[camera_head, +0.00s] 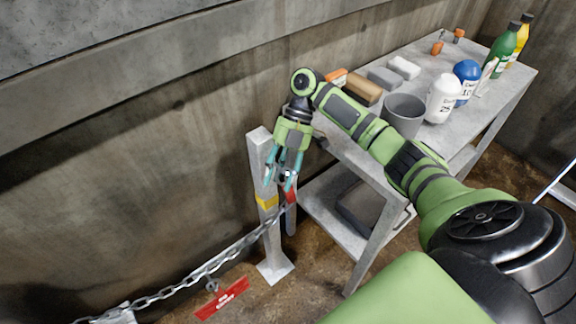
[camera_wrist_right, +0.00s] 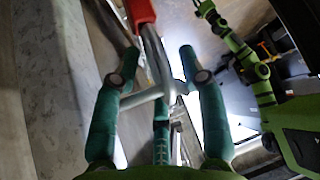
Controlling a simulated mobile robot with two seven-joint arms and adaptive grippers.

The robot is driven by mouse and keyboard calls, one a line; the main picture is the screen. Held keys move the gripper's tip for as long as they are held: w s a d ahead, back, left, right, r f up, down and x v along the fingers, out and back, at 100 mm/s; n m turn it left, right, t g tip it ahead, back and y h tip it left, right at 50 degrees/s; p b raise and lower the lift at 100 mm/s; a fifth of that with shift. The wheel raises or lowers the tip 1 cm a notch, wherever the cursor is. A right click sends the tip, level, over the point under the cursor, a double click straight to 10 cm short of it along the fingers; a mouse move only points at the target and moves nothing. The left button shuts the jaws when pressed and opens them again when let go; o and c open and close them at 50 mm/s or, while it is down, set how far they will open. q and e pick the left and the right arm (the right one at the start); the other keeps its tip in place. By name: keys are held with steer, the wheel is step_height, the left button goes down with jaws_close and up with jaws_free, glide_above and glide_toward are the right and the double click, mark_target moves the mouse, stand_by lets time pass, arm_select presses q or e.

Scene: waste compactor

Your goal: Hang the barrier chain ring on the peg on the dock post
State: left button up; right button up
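The dock post (camera_head: 262,170) is a pale grey upright with a yellow band, standing by the wall. The chain (camera_head: 190,285) rises from the lower left to the front of the post. Its upper end meets my right gripper (camera_head: 281,182), which points down in front of the post. A red piece (camera_head: 291,196) shows just below the fingertips. In the right wrist view, the teal fingers (camera_wrist_right: 160,85) close around a blurred grey metal part, seemingly the ring, with a red piece (camera_wrist_right: 141,12) beyond. Ring and peg are not clearly seen. A green arm section shows at the right there; its gripper is unclear.
A grey table (camera_head: 335,150) stands right of the post, carrying a grey bucket (camera_head: 403,115), a white bottle (camera_head: 442,99), a blue-topped container (camera_head: 466,80), and blocks. The concrete wall (camera_head: 120,150) runs close behind the post.

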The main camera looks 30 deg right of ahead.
steer(key=shift+w+a+r+t, duration=0.1)
steer(key=shift+w+t, duration=0.2)
steer(key=shift+w, duration=0.15)
steer(key=shift+r, duration=0.2)
steer(key=v, duration=0.7)
steer(key=shift+d, duration=0.4)
steer(key=shift+s, duration=0.2)
